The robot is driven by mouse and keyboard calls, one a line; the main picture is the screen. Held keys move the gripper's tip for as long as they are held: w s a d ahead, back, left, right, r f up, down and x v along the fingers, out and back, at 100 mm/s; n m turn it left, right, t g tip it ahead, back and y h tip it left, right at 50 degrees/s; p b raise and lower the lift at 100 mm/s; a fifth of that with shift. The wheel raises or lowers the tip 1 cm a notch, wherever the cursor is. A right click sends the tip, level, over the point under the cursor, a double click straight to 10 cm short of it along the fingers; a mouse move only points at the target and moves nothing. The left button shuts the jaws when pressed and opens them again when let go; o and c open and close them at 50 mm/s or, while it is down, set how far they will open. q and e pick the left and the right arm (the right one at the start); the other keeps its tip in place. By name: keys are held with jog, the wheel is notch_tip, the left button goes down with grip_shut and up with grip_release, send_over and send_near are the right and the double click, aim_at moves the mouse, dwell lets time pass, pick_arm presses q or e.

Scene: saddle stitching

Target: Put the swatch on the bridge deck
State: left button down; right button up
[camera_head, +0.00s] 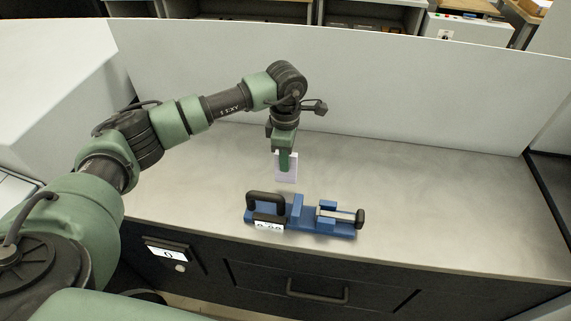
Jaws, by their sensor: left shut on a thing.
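My left gripper (284,160) points down over the middle of the worktop. It is shut on a pale lilac swatch (287,174), which hangs upright below the fingers. A blue fixture (305,216) stands on the worktop just in front of and below the swatch in the picture. It has a black handle-like frame at its left, upright blue blocks in the middle, and a clamp with a black knob at its right. The swatch looks apart from the fixture. I cannot tell for sure which part of the fixture is the bridge deck. My right gripper is not in view.
The grey worktop (430,190) is bare to the left and right of the fixture. A white panel (400,90) closes its back. A small white display label (268,226) sits at the fixture's front left. A dark drawer with a handle (317,292) is below the front edge.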

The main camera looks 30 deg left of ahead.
aim_at(285, 181)
pick_arm(q)
notch_tip(285, 181, down, 2)
jog(key=shift+f+p, duration=0.25)
jog(key=shift+p, duration=0.1)
jog(key=shift+f, duration=0.3)
jog(key=shift+f, duration=0.2)
jog(key=c, duration=1.4)
grip_release()
jog(key=shift+r, duration=0.1)
